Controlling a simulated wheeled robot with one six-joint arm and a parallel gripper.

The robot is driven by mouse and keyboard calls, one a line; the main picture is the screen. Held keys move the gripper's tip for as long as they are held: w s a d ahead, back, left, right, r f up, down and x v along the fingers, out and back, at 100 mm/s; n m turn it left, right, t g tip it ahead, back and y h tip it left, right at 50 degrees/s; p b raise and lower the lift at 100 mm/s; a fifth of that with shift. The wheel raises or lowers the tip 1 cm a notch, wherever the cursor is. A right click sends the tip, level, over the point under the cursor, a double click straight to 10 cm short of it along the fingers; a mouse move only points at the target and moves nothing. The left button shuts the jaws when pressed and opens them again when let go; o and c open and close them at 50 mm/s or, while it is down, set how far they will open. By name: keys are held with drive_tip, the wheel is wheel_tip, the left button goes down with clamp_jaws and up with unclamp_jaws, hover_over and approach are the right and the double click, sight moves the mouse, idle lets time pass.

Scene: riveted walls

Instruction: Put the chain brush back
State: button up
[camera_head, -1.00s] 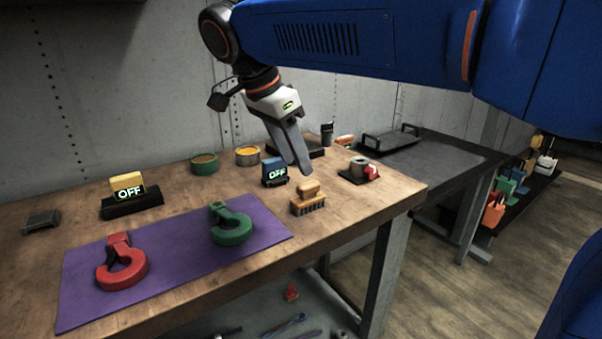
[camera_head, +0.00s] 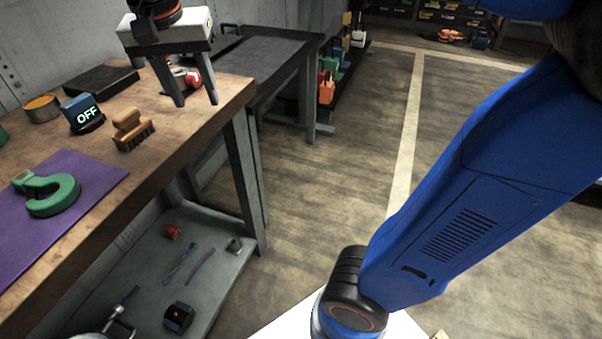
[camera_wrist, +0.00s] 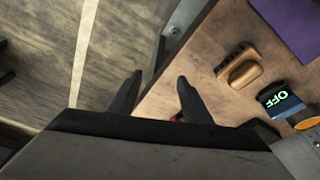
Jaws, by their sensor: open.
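The chain brush (camera_head: 131,129) has a tan wooden body and dark bristles. It stands bristles down on the wooden workbench, near its front edge, beside the purple mat. It also shows in the wrist view (camera_wrist: 240,67), right of the fingers. My gripper (camera_head: 197,103) is open and empty above the right end of the bench, to the right of the brush and apart from it. In the wrist view the two fingers (camera_wrist: 156,92) point at the bench edge and floor.
A blue block reading OFF (camera_head: 83,113) stands just left of the brush. A green clamp-like ring (camera_head: 52,195) lies on the purple mat (camera_head: 98,178). A red and white item (camera_head: 192,78) sits behind my fingers. A dark table (camera_head: 262,52) stands beyond; open floor (camera_head: 345,140) lies right.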

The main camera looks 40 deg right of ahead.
drive_tip(key=s+d+f+n+t+y, duration=0.1)
drive_tip(key=s+d+f+n, duration=0.2)
drive_tip(key=s+d+f, duration=0.4)
drive_tip(key=s+d+f+n+t, duration=0.1)
drive_tip(key=s+d+f+n, duration=0.2)
drive_tip(key=s+d+f, duration=0.4)
wheel_tip(320, 180, down, 4)
drive_tip(key=shift+s+d+f+n+y, duration=0.2)
drive_tip(key=shift+s+n+y, duration=0.1)
drive_tip(key=shift+y, duration=0.1)
